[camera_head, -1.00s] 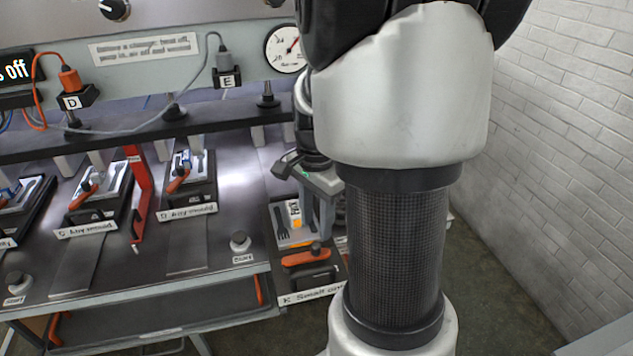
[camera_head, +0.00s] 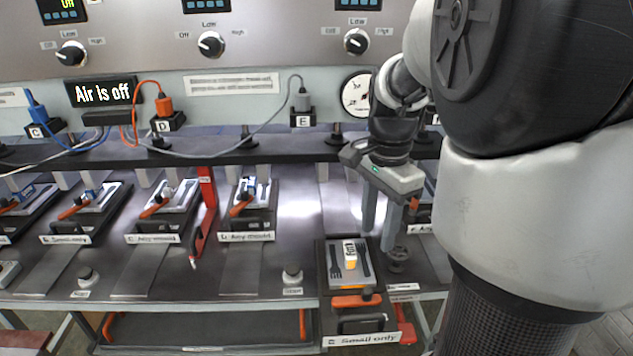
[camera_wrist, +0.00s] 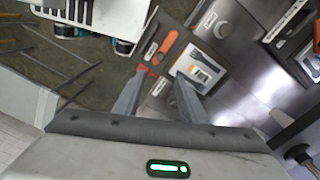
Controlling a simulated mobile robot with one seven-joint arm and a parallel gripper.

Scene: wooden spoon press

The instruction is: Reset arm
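My gripper (camera_head: 378,228) hangs fingers down at the right of the press bench in the head view. Its two fingers are apart with nothing between them; the wrist view also shows the open fingers (camera_wrist: 164,74). A mould with a "Small only" label (camera_head: 352,262) lies at the bench's front right, just left of and below my fingers. It carries a plate with dark cutlery shapes and a small white and orange piece, and has an orange handle. It also shows in the wrist view (camera_wrist: 203,68), beyond the fingertips.
Several moulds with orange handles, one an "Any mould" station (camera_head: 248,208), line the bench (camera_head: 225,285). A red lever (camera_head: 205,215) stands between two. An "Air is off" display (camera_head: 103,91), plugs, a gauge (camera_head: 357,95) and dials are behind.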

